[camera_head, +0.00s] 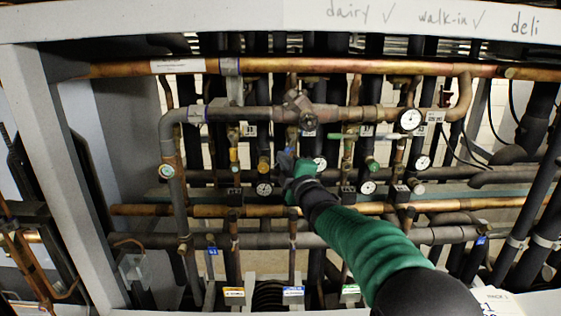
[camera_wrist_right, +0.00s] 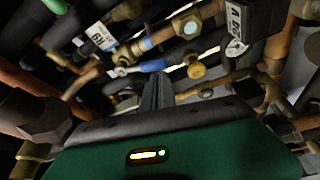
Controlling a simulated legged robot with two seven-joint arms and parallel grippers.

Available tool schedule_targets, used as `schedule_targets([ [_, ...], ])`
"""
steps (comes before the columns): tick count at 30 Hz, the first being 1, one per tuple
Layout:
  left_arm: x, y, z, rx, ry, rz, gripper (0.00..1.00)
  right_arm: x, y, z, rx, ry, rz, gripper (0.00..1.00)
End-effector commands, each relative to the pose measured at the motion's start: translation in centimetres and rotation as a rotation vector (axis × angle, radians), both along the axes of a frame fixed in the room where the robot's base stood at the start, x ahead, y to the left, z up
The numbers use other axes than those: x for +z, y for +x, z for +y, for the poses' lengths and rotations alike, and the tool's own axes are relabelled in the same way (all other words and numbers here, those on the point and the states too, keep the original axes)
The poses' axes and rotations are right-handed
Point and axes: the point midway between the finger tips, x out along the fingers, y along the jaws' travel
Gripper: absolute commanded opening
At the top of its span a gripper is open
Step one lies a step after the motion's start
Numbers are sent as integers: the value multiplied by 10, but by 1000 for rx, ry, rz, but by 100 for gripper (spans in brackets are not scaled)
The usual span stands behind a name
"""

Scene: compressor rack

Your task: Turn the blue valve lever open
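A blue lever (camera_wrist_right: 152,65) shows in the wrist view among the pipes, just beyond my fingertips. Whether the fingers touch it I cannot tell. In the head view my right gripper (camera_head: 286,160) is in front of the pipes at mid-picture and hides what is right behind it; the lever cannot be made out clearly there. In the wrist view the right gripper's (camera_wrist_right: 155,80) dark fingers stand close together with nothing visible between them. My left gripper is not in view.
A copper pipe (camera_head: 400,66) runs across the top, with a large valve (camera_head: 297,107) below it. A grey frame post (camera_head: 55,170) stands at the left. Free room is small among the pipes.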

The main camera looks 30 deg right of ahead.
Motion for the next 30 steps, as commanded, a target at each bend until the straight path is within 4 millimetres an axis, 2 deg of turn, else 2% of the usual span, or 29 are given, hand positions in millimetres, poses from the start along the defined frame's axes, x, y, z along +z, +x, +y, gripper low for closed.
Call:
schedule_targets([
  [6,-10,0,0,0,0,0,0,-4,-1,-1,-1,-100,60,0],
  [15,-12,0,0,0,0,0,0,-4,-3,-6,-3,-217,133,0],
  [30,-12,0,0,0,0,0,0,-5,-3,-7,-1,-248,154,0],
])
